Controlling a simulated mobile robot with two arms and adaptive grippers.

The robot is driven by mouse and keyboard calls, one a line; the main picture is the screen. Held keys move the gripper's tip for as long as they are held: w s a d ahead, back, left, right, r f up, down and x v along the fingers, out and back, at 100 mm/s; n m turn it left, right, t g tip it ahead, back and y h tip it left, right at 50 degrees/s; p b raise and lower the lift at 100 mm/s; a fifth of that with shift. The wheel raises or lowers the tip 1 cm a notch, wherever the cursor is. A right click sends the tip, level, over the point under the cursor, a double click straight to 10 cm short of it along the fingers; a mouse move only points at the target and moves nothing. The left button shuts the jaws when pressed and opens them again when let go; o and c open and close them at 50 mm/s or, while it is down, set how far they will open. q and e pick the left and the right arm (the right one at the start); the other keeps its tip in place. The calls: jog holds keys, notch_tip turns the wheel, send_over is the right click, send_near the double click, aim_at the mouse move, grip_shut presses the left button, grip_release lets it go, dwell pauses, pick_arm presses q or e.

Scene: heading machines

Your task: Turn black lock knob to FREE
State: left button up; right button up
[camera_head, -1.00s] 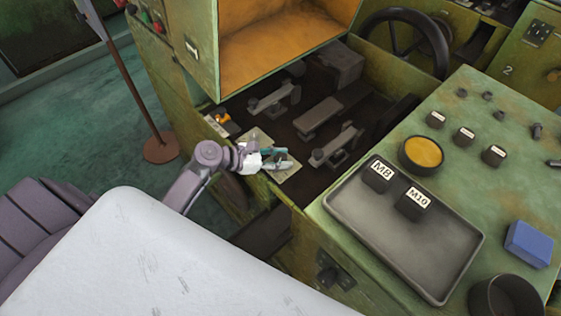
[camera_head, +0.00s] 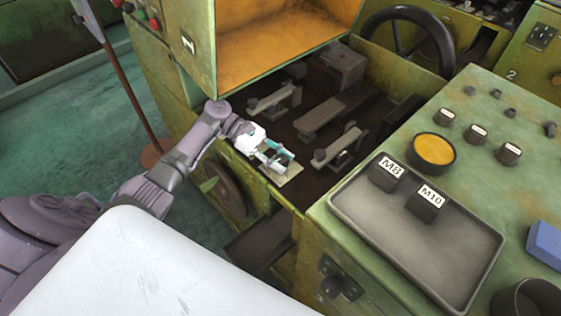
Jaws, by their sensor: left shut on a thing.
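My left gripper (camera_head: 276,158) is at a small pale plate (camera_head: 292,177) on the near-left edge of the open machine bed. Its teal-tipped fingers are shut on a small dark thing, which I take to be the black lock knob. The fingers hide most of it, and I cannot read its setting or any FREE mark. My right gripper is not in view.
An orange-lined open housing (camera_head: 285,45) stands behind my left arm. A grey tray (camera_head: 455,265) holds blocks marked M8 (camera_head: 388,172) and M10 (camera_head: 427,203). A black handwheel (camera_head: 410,40) stands at the back.

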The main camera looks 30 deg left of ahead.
pick_arm(q)
jog(key=shift+m+g, duration=0.3)
jog(key=o, duration=1.2)
jog(key=shift+c, duration=0.2)
jog(key=shift+v, duration=3.7)
